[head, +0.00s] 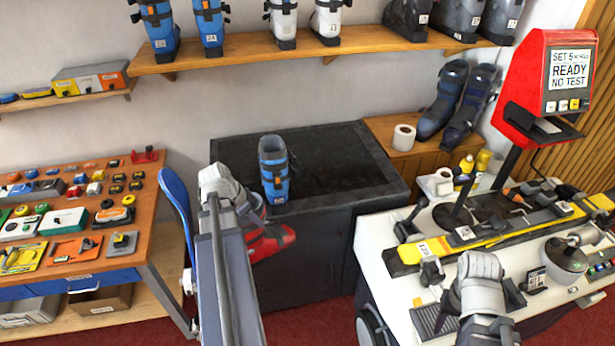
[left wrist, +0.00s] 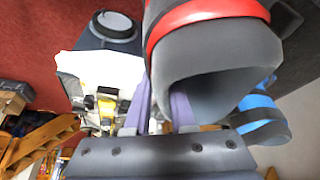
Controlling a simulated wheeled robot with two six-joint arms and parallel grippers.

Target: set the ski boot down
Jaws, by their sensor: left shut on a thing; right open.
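My left gripper (head: 248,205) is shut on a red and dark grey ski boot. In the head view the boot's red toe (head: 270,242) shows just right of my left arm, in front of the dark counter; the rest is mostly hidden by my arm and gripper. In the left wrist view the boot's grey cuff with a red band (left wrist: 215,65) fills the upper middle, between and beyond the fingers (left wrist: 165,105). My right gripper (head: 482,298) is open above the front of the white bench, apart from the boot.
A blue boot (head: 273,172) stands upright at the left of the dark counter (head: 340,150); the counter's middle and right are clear. The white bench (head: 375,255) holds a yellow-and-black binding jig (head: 490,240).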

